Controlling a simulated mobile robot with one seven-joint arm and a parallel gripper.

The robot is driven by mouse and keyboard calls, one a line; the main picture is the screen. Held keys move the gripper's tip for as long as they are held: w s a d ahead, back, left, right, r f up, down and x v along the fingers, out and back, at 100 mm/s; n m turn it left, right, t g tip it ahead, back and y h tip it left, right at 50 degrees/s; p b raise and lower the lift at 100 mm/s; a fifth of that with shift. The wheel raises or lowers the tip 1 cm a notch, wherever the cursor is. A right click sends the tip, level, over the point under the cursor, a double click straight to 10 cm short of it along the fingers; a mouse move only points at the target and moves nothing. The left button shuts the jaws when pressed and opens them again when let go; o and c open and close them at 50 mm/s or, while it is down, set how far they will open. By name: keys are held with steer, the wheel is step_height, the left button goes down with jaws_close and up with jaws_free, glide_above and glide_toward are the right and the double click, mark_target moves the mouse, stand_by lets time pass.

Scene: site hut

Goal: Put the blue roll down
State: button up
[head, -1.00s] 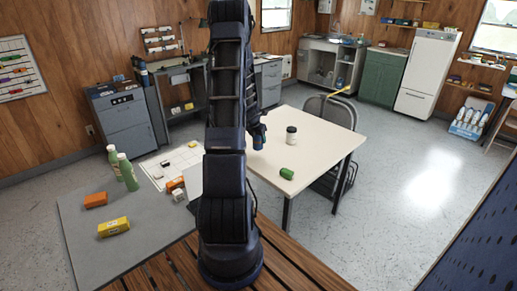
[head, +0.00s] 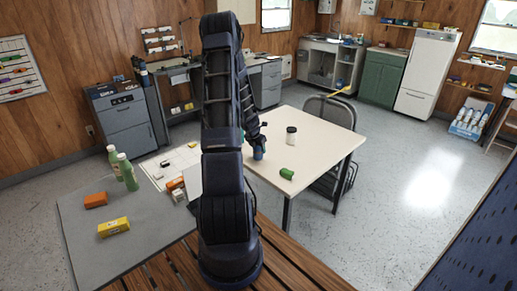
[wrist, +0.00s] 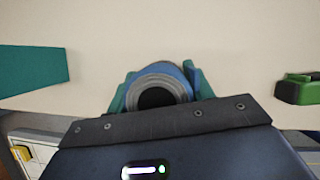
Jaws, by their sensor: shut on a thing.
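The blue roll (head: 258,153) is held upright in my gripper (head: 257,146), low over the left part of the cream table (head: 320,138). I cannot tell whether its base touches the table. In the wrist view the blue roll (wrist: 187,72) is seen from its end, with grey rings and a dark centre, between the fingers of my gripper (wrist: 155,92). The gripper is shut on it.
A white jar with a dark lid (head: 291,135) stands farther back. A teal shape (wrist: 30,78) shows at the wrist view's left. The table's right half is clear.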

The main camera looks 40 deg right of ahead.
steer(key=o, duration=1)
steer(key=shift+f, duration=0.1)
steer(key=shift+o, duration=0.2)
steer(key=w+a+r+m, duration=0.1)
steer(key=a+r+m, duration=0.2)
steer(key=a+r, duration=0.7)
steer(key=a+r+m, duration=0.2)
steer(key=a+r, duration=0.5)
steer(key=r, duration=0.7)
steer(key=s+a+r+m+t, duration=0.25)
steer(key=a+r+m, duration=0.35)
steer(key=a+r, duration=0.55)
steer(key=s+a+r+m+y, duration=0.2)
steer(key=s+a+r+m, duration=0.1)
steer(key=s+a, duration=0.6)
steer(key=s+a+r+m+t+y, duration=0.1)
steer(key=s+a+m, duration=0.5)
steer(key=a, duration=0.9)
steer(key=s+r+y, duration=0.1)
steer(key=s+r, duration=0.1)
steer(key=s, duration=0.1)
steer(key=shift+s+a+m, duration=0.15)
steer(key=shift+s+m, duration=0.15)
steer(key=shift+s, duration=0.05)
